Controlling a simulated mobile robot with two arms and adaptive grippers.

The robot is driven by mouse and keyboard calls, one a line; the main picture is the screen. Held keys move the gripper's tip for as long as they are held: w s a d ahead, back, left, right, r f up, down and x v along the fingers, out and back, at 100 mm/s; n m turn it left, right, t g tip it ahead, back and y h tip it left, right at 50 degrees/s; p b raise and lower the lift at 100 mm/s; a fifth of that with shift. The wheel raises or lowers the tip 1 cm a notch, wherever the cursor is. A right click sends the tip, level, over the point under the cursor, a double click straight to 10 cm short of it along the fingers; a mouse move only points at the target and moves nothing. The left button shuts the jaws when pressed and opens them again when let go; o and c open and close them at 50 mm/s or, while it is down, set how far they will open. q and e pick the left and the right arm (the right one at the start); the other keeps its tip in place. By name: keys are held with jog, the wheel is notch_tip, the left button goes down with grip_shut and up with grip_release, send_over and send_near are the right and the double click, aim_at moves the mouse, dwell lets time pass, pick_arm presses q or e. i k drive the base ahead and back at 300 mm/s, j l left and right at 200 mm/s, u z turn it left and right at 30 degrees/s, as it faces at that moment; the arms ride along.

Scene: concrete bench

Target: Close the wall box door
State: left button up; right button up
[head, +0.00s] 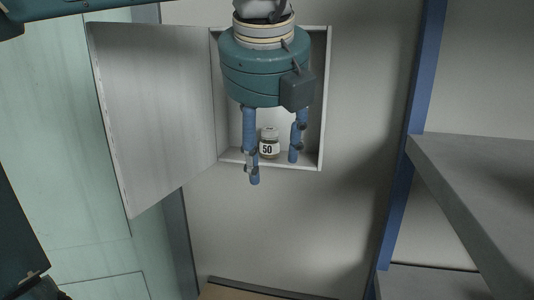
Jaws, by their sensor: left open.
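The wall box (322,120) is a shallow white box on the wall in the head view. Its door (155,110) is a pale grey panel hinged on the box's left side and stands wide open to the left. My left gripper (275,170) hangs in front of the box opening with its blue fingers spread, open and empty. It is apart from the door in the picture. A small jar (269,146) marked 50 is in the box, seen between the fingers. The gripper body hides much of the box's inside. My right gripper is not seen.
A grey concrete shelf (480,180) with a blue upright (408,140) stands at the right. A pale green panel (60,150) is at the left, behind the door. The wall below the box is clear.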

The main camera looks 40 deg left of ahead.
aim_at(154, 82)
jog(key=k, duration=1.5)
